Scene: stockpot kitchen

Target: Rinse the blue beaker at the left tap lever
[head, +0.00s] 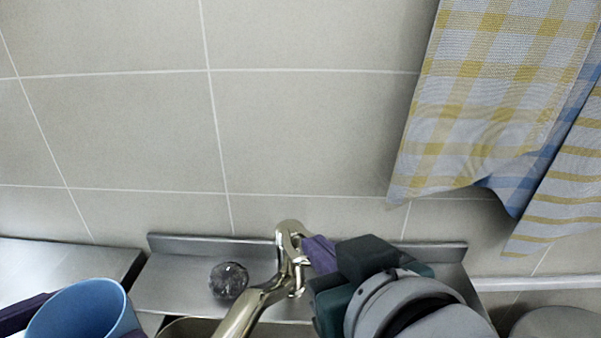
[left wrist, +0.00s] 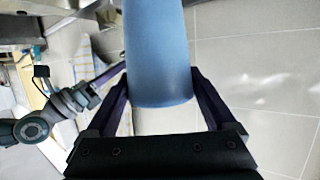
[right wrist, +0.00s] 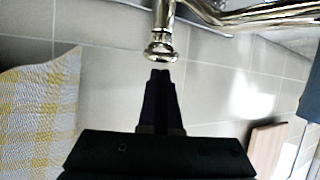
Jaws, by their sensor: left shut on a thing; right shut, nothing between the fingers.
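The blue beaker (head: 85,312) is at the bottom left of the head view, its open rim facing up; its inside bottom is hidden. My left gripper (left wrist: 160,98) is shut around the beaker's sides, one purple finger on each side. The shiny metal tap (head: 250,306) rises right of the beaker, and its spout end is out of the head view. My right gripper (head: 317,252) is shut and empty, its fingertips close beside the tap's upper fitting. In the right wrist view, the fingertips are just below a rounded metal tap end (right wrist: 160,48); contact is unclear.
A dark, shiny ball (head: 229,281) sits on the steel ledge (head: 175,285) left of the tap. A checked towel (head: 480,110) hangs on the tiled wall at the right. A metal counter (head: 60,268) lies at the left. Open space separates the beaker from the tap.

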